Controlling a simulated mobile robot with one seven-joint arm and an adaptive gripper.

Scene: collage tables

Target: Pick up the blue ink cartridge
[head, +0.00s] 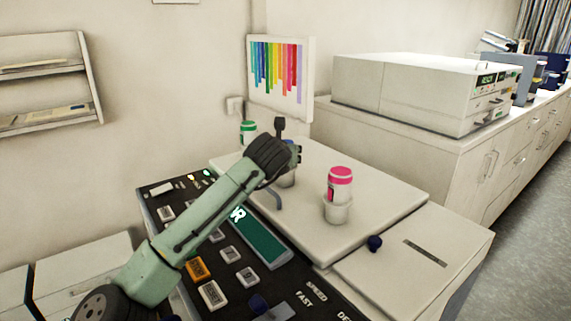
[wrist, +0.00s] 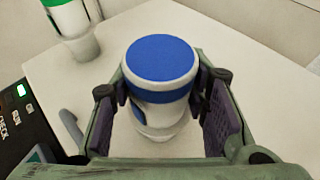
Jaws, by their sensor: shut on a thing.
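The blue ink cartridge (wrist: 160,60) is a white cylinder with a blue top, upright between the two finger pads of my gripper (wrist: 163,108) in the wrist view. My gripper is shut on it. Below it a white round holder shows in part, and I cannot tell whether the cartridge still sits in it. In the head view my gripper (head: 292,158) is over the white table top, and the cartridge (head: 288,178) is mostly hidden behind my arm.
A pink-topped cartridge (head: 340,187) stands in a white holder (head: 337,212) to the right. A green-topped cartridge (head: 248,131) stands behind to the left. A dark control panel (head: 175,215) with buttons lies in front. A rainbow picture (head: 278,75) stands behind the table top (head: 385,208).

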